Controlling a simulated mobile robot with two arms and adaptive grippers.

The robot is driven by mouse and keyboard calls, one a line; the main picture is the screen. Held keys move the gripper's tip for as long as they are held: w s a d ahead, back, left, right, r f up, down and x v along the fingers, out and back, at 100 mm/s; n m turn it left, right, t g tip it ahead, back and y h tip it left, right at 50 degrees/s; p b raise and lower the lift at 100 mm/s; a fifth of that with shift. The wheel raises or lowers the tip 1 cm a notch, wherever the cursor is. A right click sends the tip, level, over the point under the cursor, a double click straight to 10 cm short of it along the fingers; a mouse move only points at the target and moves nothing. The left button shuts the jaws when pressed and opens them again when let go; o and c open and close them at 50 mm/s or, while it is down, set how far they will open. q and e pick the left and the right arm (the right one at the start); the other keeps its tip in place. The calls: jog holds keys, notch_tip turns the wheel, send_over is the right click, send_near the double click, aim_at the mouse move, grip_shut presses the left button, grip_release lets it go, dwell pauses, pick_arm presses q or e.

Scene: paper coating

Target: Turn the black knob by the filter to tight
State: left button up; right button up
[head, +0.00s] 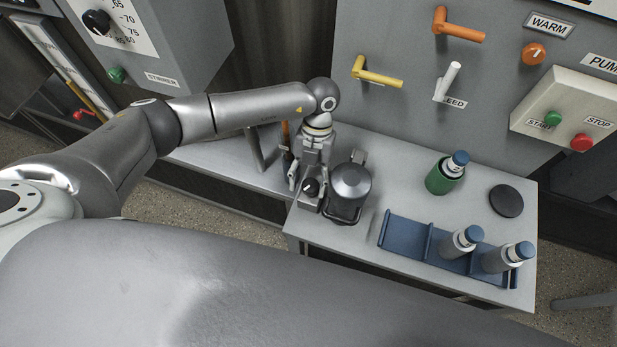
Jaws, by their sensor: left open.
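The black knob (311,186) with a pale pointer mark sits on a small grey block at the left end of the table. The filter (351,183), a dark grey lidded cylinder, stands just right of it. My left gripper (308,177) points down at the knob, open, with one finger on each side of it. I cannot tell whether the fingers touch the knob. The scale or wording around the knob is too small to read. My right gripper is out of view.
A blue rack (408,234) holds two blue-capped bottles (463,241); another bottle stands in a green holder (440,183). A black disc (506,201) lies at the right. Yellow (378,77), orange and white levers stick out from the panel behind.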

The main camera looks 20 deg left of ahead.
pick_arm(q)
jog(key=shift+w+d+r, duration=0.1)
jog(key=shift+d+r, duration=0.1)
jog(key=shift+d, duration=0.05)
jog(key=v, duration=0.7)
jog(key=shift+r, duration=0.35)
jog(key=shift+w+a, duration=0.15)
jog(key=shift+a, duration=0.05)
